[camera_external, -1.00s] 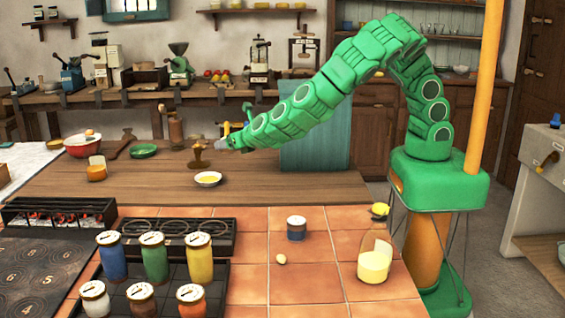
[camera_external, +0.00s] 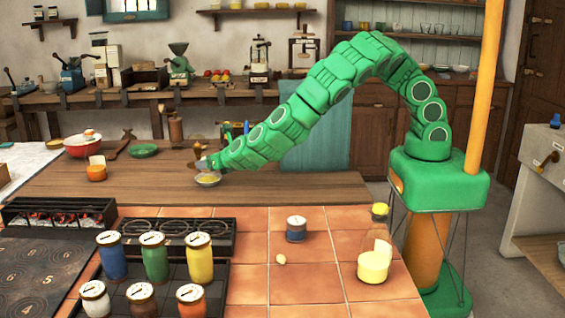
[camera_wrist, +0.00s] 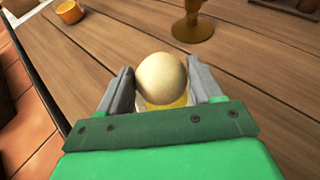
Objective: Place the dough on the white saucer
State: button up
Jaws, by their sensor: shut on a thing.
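My gripper (camera_external: 202,165) is shut on a pale, round ball that looks like the dough (camera_wrist: 161,77), held between both fingers in the wrist view. The white saucer (camera_external: 208,182) is on the wooden table with something yellow in it, and my gripper is just above it. In the wrist view, a bit of white and yellow (camera_wrist: 165,104) shows below the ball, between the fingers. I cannot tell whether the ball touches the saucer. The ball is hidden or too small to make out in the external view.
A brown goblet (camera_wrist: 193,27) stands close beyond the gripper. An orange cup (camera_external: 97,170), a green dish (camera_external: 143,151) and a red pot (camera_external: 83,148) are farther left. A small pale ball (camera_external: 280,259) lies on the tiles. The table right of the saucer is clear.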

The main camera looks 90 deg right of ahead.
jog(key=shift+w+f, duration=0.15)
jog(key=shift+f, duration=1.55)
jog(key=shift+f, duration=0.35)
jog(key=o, duration=0.8)
jog(key=shift+f, duration=0.1)
jog(key=shift+r, duration=0.25)
jog(key=shift+v, duration=1.65)
jog(key=shift+r+v, duration=0.1)
jog(key=shift+v, duration=2.15)
jog(key=shift+r+v, duration=0.15)
jog(key=shift+v, duration=2.1)
jog(key=shift+w+d, duration=0.1)
